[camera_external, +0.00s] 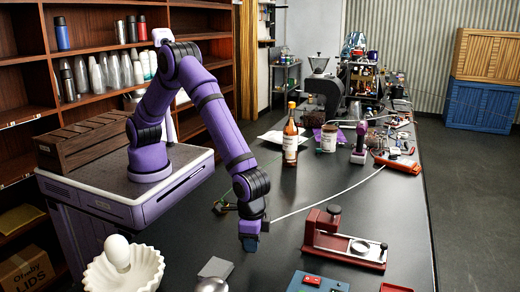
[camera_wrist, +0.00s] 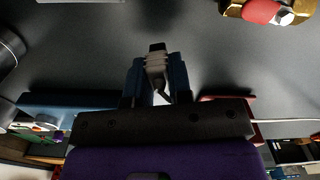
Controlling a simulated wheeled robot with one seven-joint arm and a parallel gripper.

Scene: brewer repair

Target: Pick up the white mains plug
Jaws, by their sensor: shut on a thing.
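My gripper (camera_external: 250,243) hangs low over the dark bench top in the external view. In the wrist view its two blue fingers (camera_wrist: 158,78) are shut on a small pale body with a dark end, which I take to be the white mains plug (camera_wrist: 156,64). The fingers hide part of it. In the external view the plug is hidden by the gripper. A white cable (camera_external: 325,192) runs from beside the gripper up and right across the bench; it also shows at the right of the wrist view (camera_wrist: 285,122).
A red-based metal device (camera_external: 345,240) stands right of my gripper. A grey slab (camera_external: 216,267) and a white fluted bowl (camera_external: 124,270) are at the front left. A brown bottle (camera_external: 290,145) stands behind. An orange-red tool (camera_external: 398,163) lies at the right edge.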

